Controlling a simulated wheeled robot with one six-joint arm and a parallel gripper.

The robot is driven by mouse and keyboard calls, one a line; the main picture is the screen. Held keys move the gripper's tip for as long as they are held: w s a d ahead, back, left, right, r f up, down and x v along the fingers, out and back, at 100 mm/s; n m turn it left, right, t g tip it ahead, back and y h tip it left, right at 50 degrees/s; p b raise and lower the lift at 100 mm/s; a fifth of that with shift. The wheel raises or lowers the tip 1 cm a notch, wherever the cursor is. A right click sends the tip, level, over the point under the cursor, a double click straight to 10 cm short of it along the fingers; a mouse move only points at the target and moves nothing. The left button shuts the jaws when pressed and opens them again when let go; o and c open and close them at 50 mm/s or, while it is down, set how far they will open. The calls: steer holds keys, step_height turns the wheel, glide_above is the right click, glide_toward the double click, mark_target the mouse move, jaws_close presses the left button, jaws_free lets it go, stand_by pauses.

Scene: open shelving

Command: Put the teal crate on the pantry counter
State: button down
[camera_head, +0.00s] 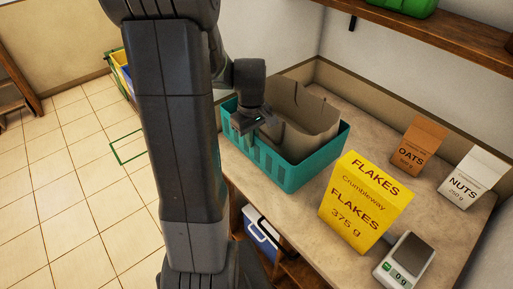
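The teal crate (318,170) is at the left part of the pantry counter (290,222), with its base at the counter's surface. I cannot tell whether it bears fully on the counter. A tan paper bag (308,112) stands inside the crate. My gripper (252,122) is at the crate's near left rim, pointing down. My arm hides part of the crate's left side.
A yellow flakes box (364,203) stands close to the crate's right. A kitchen scale (404,262), an oats bag (417,146) and a nuts bag (472,178) are farther right. A wooden shelf (440,30) overhangs the back. A blue and white cooler (261,232) is below the counter.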

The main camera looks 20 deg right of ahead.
glide_above(253, 161)
steer(key=shift+w+d+f, duration=0.1)
steer(key=shift+w+f, duration=0.05)
steer(key=shift+f, duration=1.05)
steer(key=shift+w+f, duration=0.15)
steer(key=shift+f, duration=1)
steer(key=shift+f, duration=0.2)
steer(key=c, duration=1.6)
jaws_free()
steer(key=shift+r, duration=0.1)
step_height(253, 161, up, 12)
steer(key=shift+r, duration=0.1)
